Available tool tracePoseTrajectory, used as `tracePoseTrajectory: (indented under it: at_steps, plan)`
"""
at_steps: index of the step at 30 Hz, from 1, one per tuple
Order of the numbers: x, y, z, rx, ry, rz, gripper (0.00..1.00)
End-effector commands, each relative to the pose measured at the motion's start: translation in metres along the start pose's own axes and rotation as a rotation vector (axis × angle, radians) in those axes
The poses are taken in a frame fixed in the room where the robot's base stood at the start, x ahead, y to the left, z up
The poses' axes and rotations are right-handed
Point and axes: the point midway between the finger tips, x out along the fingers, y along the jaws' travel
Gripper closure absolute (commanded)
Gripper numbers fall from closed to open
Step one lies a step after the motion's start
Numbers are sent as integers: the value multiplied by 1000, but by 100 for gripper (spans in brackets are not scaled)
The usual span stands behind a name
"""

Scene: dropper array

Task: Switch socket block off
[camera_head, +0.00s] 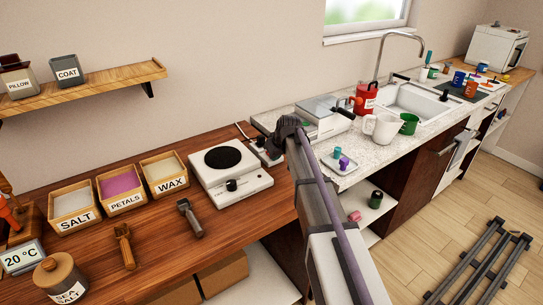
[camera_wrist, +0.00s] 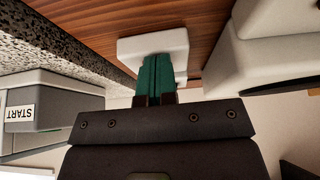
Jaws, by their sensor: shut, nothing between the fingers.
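The socket block is a white rounded block (camera_wrist: 152,44) on the wooden worktop in the wrist view. My gripper (camera_wrist: 156,62) is shut and empty, its teal fingers together directly in front of the block and covering part of it. I cannot tell whether the fingertips touch it. In the head view my gripper (camera_head: 280,140) is at the right end of the wooden worktop, and my arm hides most of the block there. The switch and its position are not visible.
A white hot plate (camera_head: 229,172) stands close left of my gripper; its white housing (camera_wrist: 270,55) shows at right in the wrist view. A grey device marked START (camera_wrist: 45,108) is on the speckled counter (camera_wrist: 50,45). Labelled wooden boxes stand further left on the worktop.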

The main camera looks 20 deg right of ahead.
Motion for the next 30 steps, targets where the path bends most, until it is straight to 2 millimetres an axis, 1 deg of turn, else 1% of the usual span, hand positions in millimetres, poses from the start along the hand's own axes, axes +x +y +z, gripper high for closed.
tracePoseTrajectory:
  at_steps: [1,3,12,17,20,23,26,27,29,30]
  plan:
    - [2,0,6,-1,-15,0,100]
    - [2,0,6,-1,-15,0,100]
    - [-13,0,-3,-1,-12,1,100]
    - [-13,0,-3,-1,-10,1,100]
    - [-19,0,-5,-1,-10,1,100]
    - [-33,0,-10,-1,-10,1,100]
    - [-55,-1,-17,-2,-10,0,100]
    - [-66,-2,-21,-2,-11,0,100]
    - [-85,-2,-18,-1,-10,1,100]
    - [-98,-2,-18,-1,-10,1,100]
